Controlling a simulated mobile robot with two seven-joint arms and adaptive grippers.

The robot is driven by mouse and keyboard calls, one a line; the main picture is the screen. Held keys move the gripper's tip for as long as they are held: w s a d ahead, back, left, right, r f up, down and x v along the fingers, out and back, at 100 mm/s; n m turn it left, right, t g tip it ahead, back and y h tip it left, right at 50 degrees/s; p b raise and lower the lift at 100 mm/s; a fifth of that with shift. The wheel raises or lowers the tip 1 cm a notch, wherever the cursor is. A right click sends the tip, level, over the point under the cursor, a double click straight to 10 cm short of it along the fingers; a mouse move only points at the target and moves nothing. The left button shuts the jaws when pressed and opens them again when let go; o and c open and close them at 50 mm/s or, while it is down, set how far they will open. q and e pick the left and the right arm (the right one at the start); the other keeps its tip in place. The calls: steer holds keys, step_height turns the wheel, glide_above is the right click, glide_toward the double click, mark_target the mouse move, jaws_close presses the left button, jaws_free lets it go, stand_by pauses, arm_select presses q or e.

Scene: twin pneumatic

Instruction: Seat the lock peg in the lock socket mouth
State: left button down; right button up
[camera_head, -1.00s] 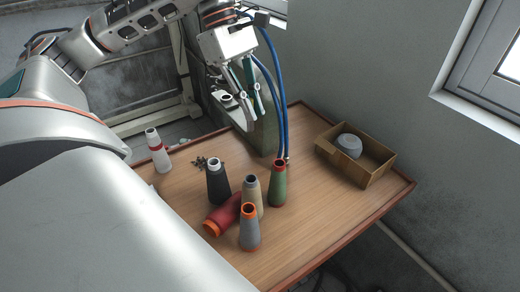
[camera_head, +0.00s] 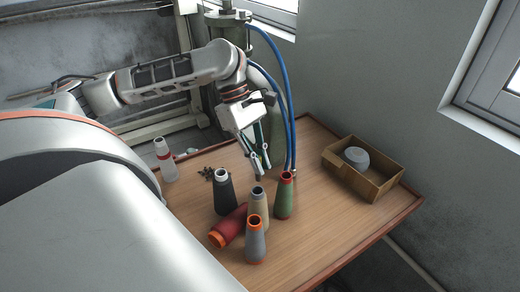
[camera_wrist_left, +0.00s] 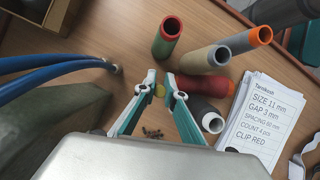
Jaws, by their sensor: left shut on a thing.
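My left gripper (camera_head: 262,168) hangs over the table behind the cones, fingers pointing down. I cannot make out the lock socket mouth; a grey-green machine body (camera_wrist_left: 50,118) stands beside the gripper, largely hidden behind my arm in the head view. My right gripper is not in view.
Several thread cones, including a green one (camera_head: 284,195) and a black one (camera_head: 224,192), stand near the gripper; a red one (camera_head: 229,226) lies down. Blue hoses (camera_head: 290,110) reach the table. A box (camera_head: 374,182) sits right. A printed sheet (camera_wrist_left: 262,115) shows in the wrist view.

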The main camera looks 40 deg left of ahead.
mark_target(260, 180)
arm_select(q)
steer(key=shift+f, duration=3.45)
steer(key=shift+f, duration=0.15)
steer(key=c, duration=2.1)
jaws_free()
